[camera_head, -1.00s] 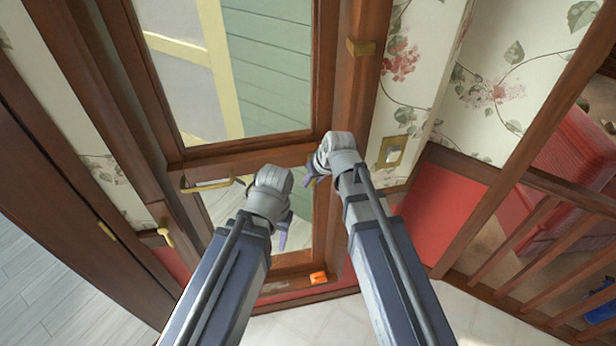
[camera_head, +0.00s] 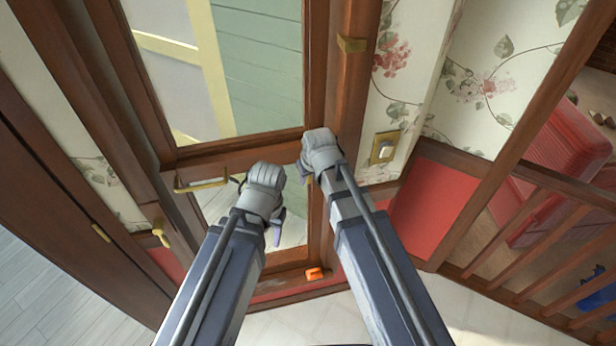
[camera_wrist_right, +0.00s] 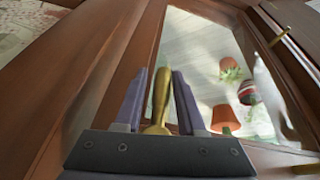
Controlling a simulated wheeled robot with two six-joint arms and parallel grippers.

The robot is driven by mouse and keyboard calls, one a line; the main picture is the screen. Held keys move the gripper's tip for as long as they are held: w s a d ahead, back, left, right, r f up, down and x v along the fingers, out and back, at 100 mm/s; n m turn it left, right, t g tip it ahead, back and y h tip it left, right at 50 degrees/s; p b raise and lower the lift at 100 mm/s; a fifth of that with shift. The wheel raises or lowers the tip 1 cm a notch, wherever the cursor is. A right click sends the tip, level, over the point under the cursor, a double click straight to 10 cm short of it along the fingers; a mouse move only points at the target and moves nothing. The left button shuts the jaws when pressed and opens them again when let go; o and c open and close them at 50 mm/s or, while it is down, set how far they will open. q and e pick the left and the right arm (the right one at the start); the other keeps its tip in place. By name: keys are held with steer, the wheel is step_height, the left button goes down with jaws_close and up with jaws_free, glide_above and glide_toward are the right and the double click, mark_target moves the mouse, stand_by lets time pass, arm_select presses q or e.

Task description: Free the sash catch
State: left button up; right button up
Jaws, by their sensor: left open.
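In the right wrist view a brass lever (camera_wrist_right: 157,97), seemingly the sash catch, stands upright between the two fingers of my right gripper (camera_wrist_right: 160,88). There is a gap on each side of it, so the gripper looks open around it. In the head view my right gripper (camera_head: 304,172) is at the right stile of the wooden window frame, and its wrist hides the catch. My left gripper (camera_head: 270,224) is open and apparently empty, in front of the lower pane.
A brass bar handle (camera_head: 200,185) and a brass knob (camera_head: 160,235) are at left. A brass fitting (camera_head: 350,44) is higher on the frame. A switch plate (camera_head: 383,147) is right of my right wrist. An orange object (camera_head: 314,274) sits low. A wooden railing (camera_head: 535,235) stands at right.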

steer(key=o, duration=0.4)
steer(key=shift+d, duration=0.25)
steer(key=shift+c, duration=0.2)
steer(key=shift+a, duration=0.1)
steer(key=shift+r, duration=0.1)
steer(key=p+v, duration=0.7)
steer(key=shift+r, duration=0.35)
steer(key=shift+s+f, duration=0.1)
steer(key=shift+s, duration=0.1)
steer(key=s+f+g+h+b, duration=0.1)
steer(key=s+f+g+b, duration=0.1)
steer(key=s+f+b, duration=0.2)
steer(key=s+f+g+h+b, duration=0.1)
steer(key=s+f+b, duration=0.3)
steer(key=s, duration=0.7)
step_height(320, 180, down, 2)
steer(key=shift+a+f+g, duration=0.1)
steer(key=shift+a+g, duration=0.35)
steer(key=shift+g, duration=0.35)
